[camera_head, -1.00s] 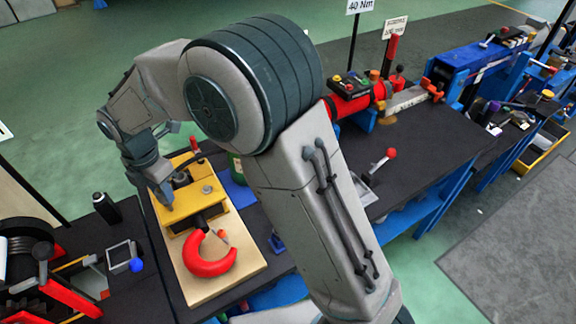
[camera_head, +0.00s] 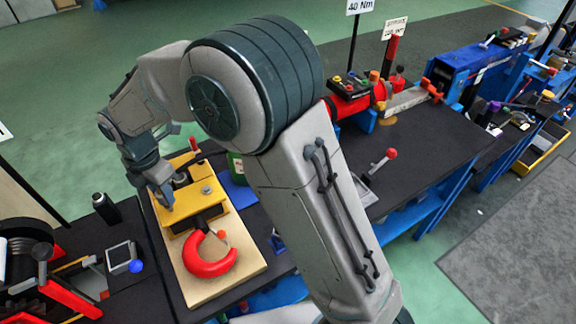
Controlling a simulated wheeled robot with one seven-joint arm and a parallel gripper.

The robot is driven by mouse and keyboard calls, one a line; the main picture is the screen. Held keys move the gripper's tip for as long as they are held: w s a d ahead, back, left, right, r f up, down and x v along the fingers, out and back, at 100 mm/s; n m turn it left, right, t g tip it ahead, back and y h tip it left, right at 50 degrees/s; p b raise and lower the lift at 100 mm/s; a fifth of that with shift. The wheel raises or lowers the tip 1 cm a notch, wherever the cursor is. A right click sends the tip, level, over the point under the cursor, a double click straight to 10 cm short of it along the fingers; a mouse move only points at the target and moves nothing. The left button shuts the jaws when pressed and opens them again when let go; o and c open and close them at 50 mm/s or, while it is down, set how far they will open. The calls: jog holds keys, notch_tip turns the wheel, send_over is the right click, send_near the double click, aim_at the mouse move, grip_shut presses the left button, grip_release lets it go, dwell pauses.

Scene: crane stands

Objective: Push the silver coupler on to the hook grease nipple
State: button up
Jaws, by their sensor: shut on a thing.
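The red crane hook (camera_head: 210,262) hangs from a yellow hook block (camera_head: 210,194), and both lie on a pale wooden board (camera_head: 240,274). My gripper (camera_head: 166,203) is low over the left side of the yellow block, pointing down. Its fingers are closed on a small part, taken to be the silver coupler, which is mostly hidden by the fingers. A dark hose with a red-tipped lever (camera_head: 194,144) shows behind the gripper. A round grey fitting sits on top of the block. I cannot make out the grease nipple or any contact with it.
A black bottle (camera_head: 106,208) and a small metal frame (camera_head: 122,257) stand left of the board. A blue ball (camera_head: 136,266) is beside the frame. A green container (camera_head: 236,168) stands behind the block. My arm hides part of the bench.

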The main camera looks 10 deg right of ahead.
jog(key=shift+f+b, duration=0.5)
jog(key=shift+f, duration=0.3)
jog(key=o, duration=1.1)
jog(key=shift+r+p, duration=2)
jog(key=shift+r, duration=0.6)
notch_tip(320, 180, up, 14)
jog(key=shift+f+b, duration=0.15)
jog(key=shift+b, duration=0.35)
